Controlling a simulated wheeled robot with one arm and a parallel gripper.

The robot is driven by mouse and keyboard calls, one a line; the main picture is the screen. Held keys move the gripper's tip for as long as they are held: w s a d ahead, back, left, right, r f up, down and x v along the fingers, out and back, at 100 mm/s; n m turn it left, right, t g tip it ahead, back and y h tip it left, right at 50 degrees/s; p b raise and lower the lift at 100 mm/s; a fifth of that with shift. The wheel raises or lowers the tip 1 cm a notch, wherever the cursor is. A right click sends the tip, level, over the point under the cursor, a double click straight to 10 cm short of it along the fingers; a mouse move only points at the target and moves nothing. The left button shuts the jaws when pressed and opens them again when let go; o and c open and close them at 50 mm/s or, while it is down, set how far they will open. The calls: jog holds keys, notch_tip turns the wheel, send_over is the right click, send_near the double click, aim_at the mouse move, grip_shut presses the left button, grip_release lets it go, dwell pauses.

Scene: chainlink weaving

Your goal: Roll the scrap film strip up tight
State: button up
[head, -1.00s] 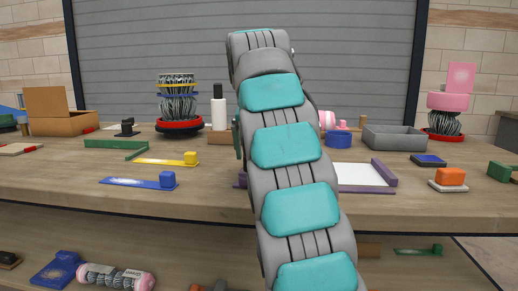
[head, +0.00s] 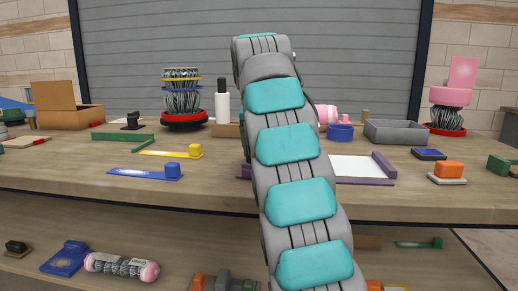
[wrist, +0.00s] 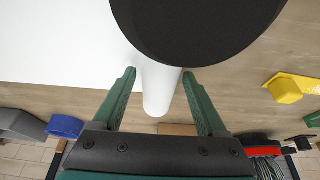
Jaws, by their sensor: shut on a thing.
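In the wrist view the two green fingers of my gripper (wrist: 159,73) are closed about a white cylinder (wrist: 158,90), which lies between them. A large black round shape (wrist: 197,22) covers its far end, and I cannot tell whether the two are joined. A white flat sheet (wrist: 50,40) fills the upper left. It also shows in the head view as a white sheet (head: 358,168) beside a purple frame (head: 384,165). I cannot tell whether the cylinder is the rolled film strip. In the head view my arm hides my fingers and the cylinder.
On the table stand a white bottle (head: 222,108), a red-based stack (head: 184,119), a grey bin (head: 402,132) and a blue ring (head: 340,132). Yellow (head: 195,151) and blue (head: 172,170) pieces lie at left, an orange block (head: 449,169) at right. The front left is mostly clear.

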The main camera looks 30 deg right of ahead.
grip_shut()
dwell(0.4)
jog(key=shift+s+d+b, duration=0.1)
jog(key=shift+s+d, duration=0.5)
jog(key=shift+d, duration=0.25)
jog(key=shift+s+d+b, duration=0.15)
jog(key=shift+s+d, duration=0.4)
jog(key=shift+d, duration=0.3)
jog(key=shift+s+d+b, duration=0.1)
jog(key=shift+s+d, duration=0.5)
jog(key=shift+d, duration=0.25)
jog(key=shift+s+d, duration=0.55)
jog(key=shift+d, duration=0.25)
jog(key=shift+s+d, duration=0.5)
jog(key=shift+d, duration=0.35)
jog(key=shift+s+d, duration=0.55)
jog(key=shift+d, duration=0.25)
jog(key=shift+s+d, duration=0.1)
jog(key=shift+s+d+p, duration=0.1)
jog(key=shift+s+d, duration=1)
jog(key=shift+d, duration=0.5)
jog(key=shift+s+d+p, duration=0.15)
jog(key=shift+s+d, duration=0.95)
jog(key=shift+d, duration=0.55)
jog(key=shift+s+d+p, duration=0.1)
jog(key=shift+s+d, duration=1)
jog(key=shift+d, duration=0.5)
